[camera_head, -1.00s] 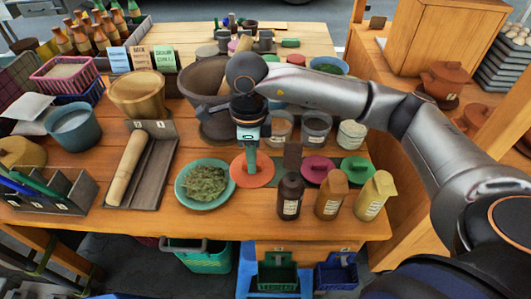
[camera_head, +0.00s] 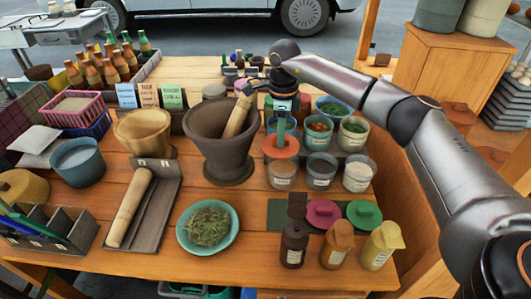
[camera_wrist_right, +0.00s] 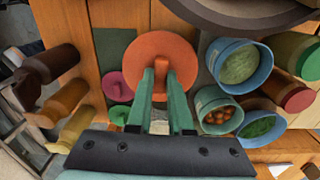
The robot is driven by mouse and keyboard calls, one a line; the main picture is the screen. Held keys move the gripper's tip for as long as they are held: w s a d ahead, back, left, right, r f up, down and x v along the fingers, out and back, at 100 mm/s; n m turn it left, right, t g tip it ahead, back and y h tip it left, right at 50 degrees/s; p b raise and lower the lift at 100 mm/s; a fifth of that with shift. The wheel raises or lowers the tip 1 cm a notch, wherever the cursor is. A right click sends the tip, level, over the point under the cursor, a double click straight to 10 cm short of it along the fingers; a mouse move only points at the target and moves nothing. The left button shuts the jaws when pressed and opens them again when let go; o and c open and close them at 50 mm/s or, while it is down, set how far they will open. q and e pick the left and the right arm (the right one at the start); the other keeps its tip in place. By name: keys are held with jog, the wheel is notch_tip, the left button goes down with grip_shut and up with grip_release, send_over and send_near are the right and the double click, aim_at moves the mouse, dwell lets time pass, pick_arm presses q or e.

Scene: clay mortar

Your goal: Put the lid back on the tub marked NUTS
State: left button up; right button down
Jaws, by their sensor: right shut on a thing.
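My right gripper (camera_head: 281,128) is shut on the knob of an orange lid (camera_head: 281,146). In the right wrist view the gripper (camera_wrist_right: 161,85) grips the knob of the flat, round lid (camera_wrist_right: 150,62). The lid is in the air by the tub cluster, in front of part of it in the head view. A tub with brown, nut-like pieces (camera_head: 319,127) stands open behind a front row of tubs; it also shows in the right wrist view (camera_wrist_right: 221,116), beside the gripper. I cannot read its label. My left gripper is out of view.
A dark mortar with a pestle (camera_head: 219,145) stands left of the lid. Front tubs (camera_head: 321,178) stand close together. Pink (camera_head: 322,213) and green (camera_head: 364,214) lids lie on a green mat near several bottles. A bowl of herbs (camera_head: 208,226) stands front left.

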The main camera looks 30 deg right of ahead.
aim_at(285, 148)
jog(key=shift+w+d+r, duration=0.1)
jog(key=shift+w+d, duration=0.1)
jog(key=shift+d, duration=0.25)
jog(key=shift+w+d+r, duration=0.1)
jog(key=shift+w+d, duration=0.1)
jog(key=shift+d, duration=0.2)
jog(key=shift+d+f, duration=0.1)
jog(key=shift+f, duration=0.05)
notch_tip(285, 148, down, 4)
jog(key=b, duration=0.4)
jog(key=shift+f, duration=0.65)
jog(key=shift+f+b, duration=0.35)
jog(key=shift+f, duration=0.05)
jog(key=shift+p, duration=0.4)
jog(key=shift+f+p, duration=0.15)
jog(key=shift+p, duration=0.15)
dwell(0.8)
